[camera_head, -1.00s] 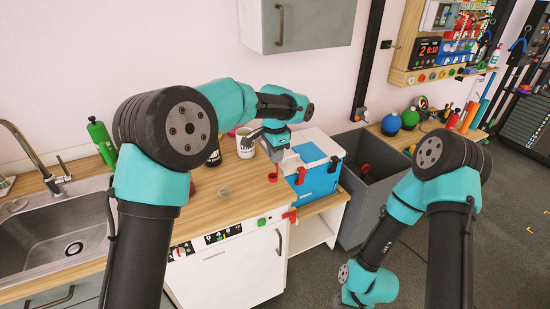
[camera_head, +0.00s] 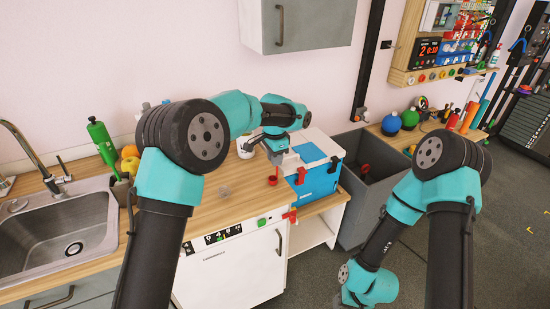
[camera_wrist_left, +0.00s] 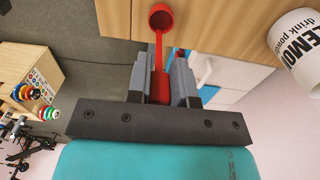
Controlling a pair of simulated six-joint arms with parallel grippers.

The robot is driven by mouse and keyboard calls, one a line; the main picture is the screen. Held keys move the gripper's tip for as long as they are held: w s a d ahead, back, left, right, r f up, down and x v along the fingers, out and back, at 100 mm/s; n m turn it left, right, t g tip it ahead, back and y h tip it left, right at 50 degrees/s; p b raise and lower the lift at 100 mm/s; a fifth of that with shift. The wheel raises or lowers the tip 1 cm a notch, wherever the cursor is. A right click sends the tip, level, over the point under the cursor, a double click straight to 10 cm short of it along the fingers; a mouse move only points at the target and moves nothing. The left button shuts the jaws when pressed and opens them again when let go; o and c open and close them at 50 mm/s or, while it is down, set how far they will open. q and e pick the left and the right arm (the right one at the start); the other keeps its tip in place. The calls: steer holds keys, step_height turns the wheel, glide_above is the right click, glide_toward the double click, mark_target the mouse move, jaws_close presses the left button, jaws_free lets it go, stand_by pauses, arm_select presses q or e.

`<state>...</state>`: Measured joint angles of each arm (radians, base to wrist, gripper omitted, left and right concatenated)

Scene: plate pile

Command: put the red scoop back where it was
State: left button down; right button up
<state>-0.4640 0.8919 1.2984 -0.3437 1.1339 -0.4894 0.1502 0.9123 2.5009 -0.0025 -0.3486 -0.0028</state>
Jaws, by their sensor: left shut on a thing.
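The red scoop (camera_head: 254,186) is in my left gripper (camera_head: 273,170), over the wooden counter to the left of the blue box. In the left wrist view, my left gripper (camera_wrist_left: 159,68) is shut on the handle of the red scoop (camera_wrist_left: 160,17). The scoop's round cup sticks out beyond the fingertips, over the wood. I cannot tell whether the cup touches the counter. My right arm shows at the right of the head view, but its gripper cannot be made out.
A blue box with a white lid (camera_head: 318,182) stands to the right. The sink (camera_head: 60,235) is at left. The counter's front middle is mostly clear.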

arm_select(q)
steer(key=shift+f, duration=0.15)
steer(key=c, duration=1)
jaws_free()
step_height(320, 180, up, 12)
steer(key=shift+r, duration=0.2)
